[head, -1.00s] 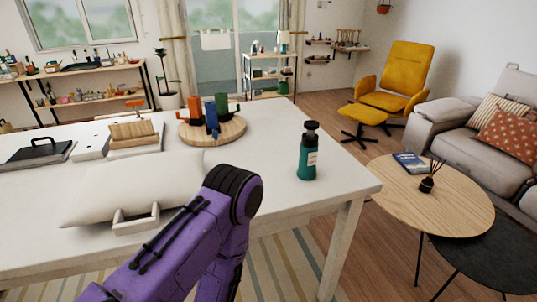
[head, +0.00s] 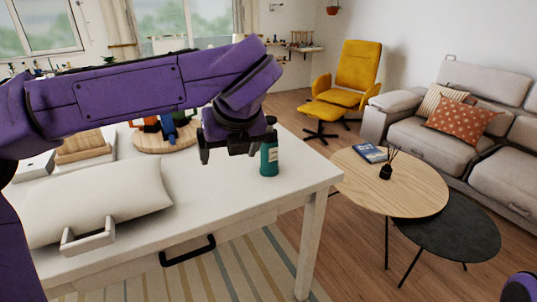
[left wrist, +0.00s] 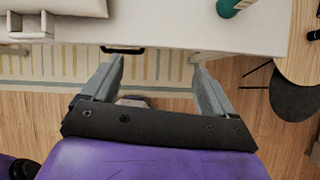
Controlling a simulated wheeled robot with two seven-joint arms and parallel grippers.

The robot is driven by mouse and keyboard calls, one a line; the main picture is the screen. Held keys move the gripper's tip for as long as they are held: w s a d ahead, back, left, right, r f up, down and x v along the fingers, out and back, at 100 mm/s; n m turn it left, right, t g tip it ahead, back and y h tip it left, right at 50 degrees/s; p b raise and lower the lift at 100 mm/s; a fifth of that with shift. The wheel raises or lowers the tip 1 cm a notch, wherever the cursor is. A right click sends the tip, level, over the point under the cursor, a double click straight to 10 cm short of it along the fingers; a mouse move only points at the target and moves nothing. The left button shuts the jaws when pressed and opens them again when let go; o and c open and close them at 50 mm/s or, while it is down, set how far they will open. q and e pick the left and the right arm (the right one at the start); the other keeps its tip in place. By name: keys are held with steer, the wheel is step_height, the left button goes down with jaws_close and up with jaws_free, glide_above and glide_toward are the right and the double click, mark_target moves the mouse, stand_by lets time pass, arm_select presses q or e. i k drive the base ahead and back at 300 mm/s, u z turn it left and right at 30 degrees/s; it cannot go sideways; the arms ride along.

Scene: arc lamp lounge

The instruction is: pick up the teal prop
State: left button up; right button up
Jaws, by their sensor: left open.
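The teal prop looks like a teal bottle with a pale label and stands upright on the white table's right part. In the head view, the bottle (head: 269,160) is partly hidden at its top by my left arm. My left gripper (head: 229,158) is open and empty, just left of the bottle with its fingers pointing down. The bottle (left wrist: 232,5) also shows at the top edge of the left wrist view, cut off. There it lies beyond and to the right of the open fingers (left wrist: 157,75). My right gripper is not in view.
The white table (head: 215,205) bears a cushion (head: 110,200), a white handle-like piece (head: 88,240) and a round wooden board (head: 150,142) with coloured items. An oval wood coffee table (head: 420,195) and a black one (head: 455,235) stand at the right.

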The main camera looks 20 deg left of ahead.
mark_target(270, 152)
steer(key=z, duration=0.05)
steer(key=i, duration=1)
steer(key=u, duration=0.05)
